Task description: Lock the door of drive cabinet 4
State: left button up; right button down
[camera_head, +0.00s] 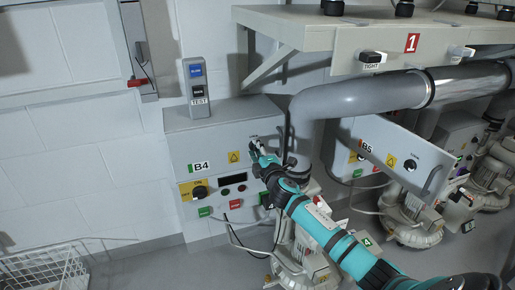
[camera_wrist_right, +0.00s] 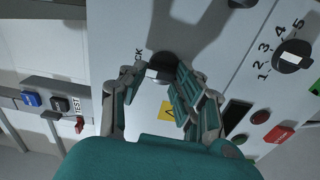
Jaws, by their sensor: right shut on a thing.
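The drive cabinet marked B4 (camera_head: 202,142) is a grey box on the white wall; its door front looks flush with the body. My right gripper (camera_head: 260,160) is at the upper right of this door. In the right wrist view, the gripper (camera_wrist_right: 155,82) has its fingers on either side of a black lock knob (camera_wrist_right: 168,62) with a pale pointer bar, and is shut on it. The label beside the knob is partly hidden; "CK" shows. The knob's exact angle is hard to read behind the fingers. My left gripper is not in view.
A test box (camera_head: 197,87) stands on top of the cabinet. A grey pipe (camera_head: 360,97) runs close to the right of my gripper, under a shelf (camera_head: 330,35). The B5 cabinet door (camera_head: 405,160) is tilted outward. A wire basket (camera_head: 45,270) is at lower left.

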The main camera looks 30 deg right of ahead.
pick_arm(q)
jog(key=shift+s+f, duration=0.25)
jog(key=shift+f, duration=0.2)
pick_arm(e)
jog(key=shift+n, duration=0.4)
jog(key=shift+f, duration=0.1)
jog(key=c, duration=1)
grip_release()
jog(key=shift+a, duration=0.1)
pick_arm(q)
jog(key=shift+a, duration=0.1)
pick_arm(e)
jog(key=v, duration=1.2)
jog(key=shift+f, duration=0.1)
